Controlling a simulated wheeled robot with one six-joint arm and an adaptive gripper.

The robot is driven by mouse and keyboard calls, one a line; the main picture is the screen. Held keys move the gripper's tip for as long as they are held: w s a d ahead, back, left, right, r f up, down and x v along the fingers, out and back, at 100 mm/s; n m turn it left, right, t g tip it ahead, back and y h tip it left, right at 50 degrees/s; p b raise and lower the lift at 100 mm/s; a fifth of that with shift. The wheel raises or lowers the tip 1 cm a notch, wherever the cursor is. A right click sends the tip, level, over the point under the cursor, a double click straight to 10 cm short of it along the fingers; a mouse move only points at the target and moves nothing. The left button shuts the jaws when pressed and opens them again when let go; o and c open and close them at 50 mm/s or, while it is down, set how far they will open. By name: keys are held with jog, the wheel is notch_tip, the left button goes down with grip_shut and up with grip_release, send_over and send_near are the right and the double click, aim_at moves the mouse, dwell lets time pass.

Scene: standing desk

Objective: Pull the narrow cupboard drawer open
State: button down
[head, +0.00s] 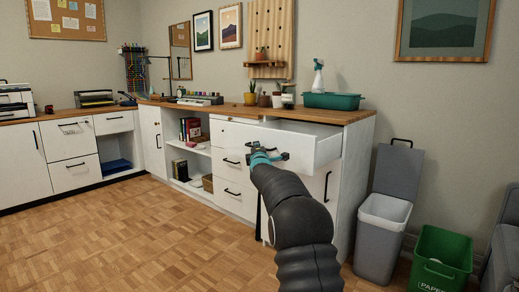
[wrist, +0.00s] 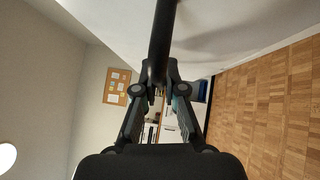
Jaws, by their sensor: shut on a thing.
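The white cupboard drawer (head: 314,150) sticks out from the top right of the white cabinet run, above a door with a vertical handle. Its open top shows under the wooden worktop. My gripper (head: 266,156) is at the drawer's front, shut on the black bar handle. In the wrist view the handle (wrist: 162,35) runs between the fingertips of my gripper (wrist: 160,78), with the white drawer front behind it. My gripper hides part of the handle in the head view.
A grey bin with its lid up (head: 382,235) and a green paper bin (head: 441,258) stand right of the cabinet. A green tub (head: 332,101), a spray bottle and plants stand on the worktop (head: 345,115). The parquet floor (head: 130,245) at left is clear.

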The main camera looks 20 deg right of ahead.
jog(key=shift+d, duration=0.1)
jog(key=c, duration=1.2)
grip_release()
jog(key=shift+d, duration=0.1)
jog(key=shift+c, duration=0.2)
jog(key=shift+a, duration=0.2)
jog(key=shift+s, duration=0.15)
jog(key=shift+s, duration=0.2)
jog(key=v, duration=1.1)
jog(key=shift+s+a, duration=0.15)
jog(key=shift+s, duration=0.05)
jog(key=shift+f, duration=0.1)
